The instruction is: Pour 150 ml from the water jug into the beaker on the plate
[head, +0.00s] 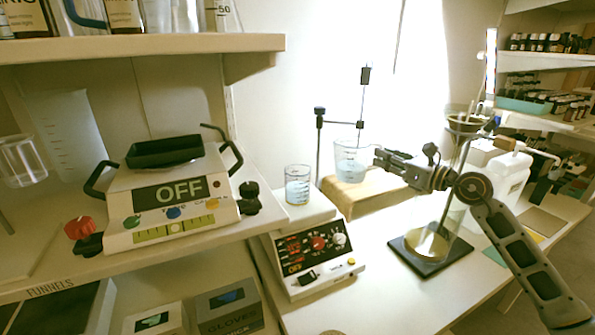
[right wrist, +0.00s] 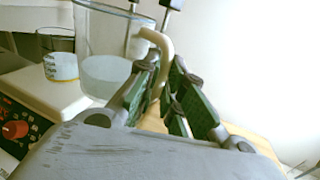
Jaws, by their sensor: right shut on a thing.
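The water jug (head: 350,170) is a clear vessel with pale bluish water in its lower part. It looks about upright, to the right of the beaker and near a wooden block; I cannot tell whether it touches the block. The jug also shows in the right wrist view (right wrist: 105,75). My right gripper (head: 380,155) is shut on the jug's beige handle (right wrist: 158,45), with its green-padded fingers around it in the right wrist view. The beaker (head: 298,188) stands upright on the plate (head: 322,211) and contains some bluish liquid. My left gripper is not in view.
A wooden block (head: 370,193) lies behind the plate's control box. A stand with a thin rod (head: 319,150) rises behind the beaker. A glass column on a dark base (head: 430,252) and a white canister (head: 507,175) stand near my right arm. A scale marked OFF (head: 170,195) sits on the left shelf.

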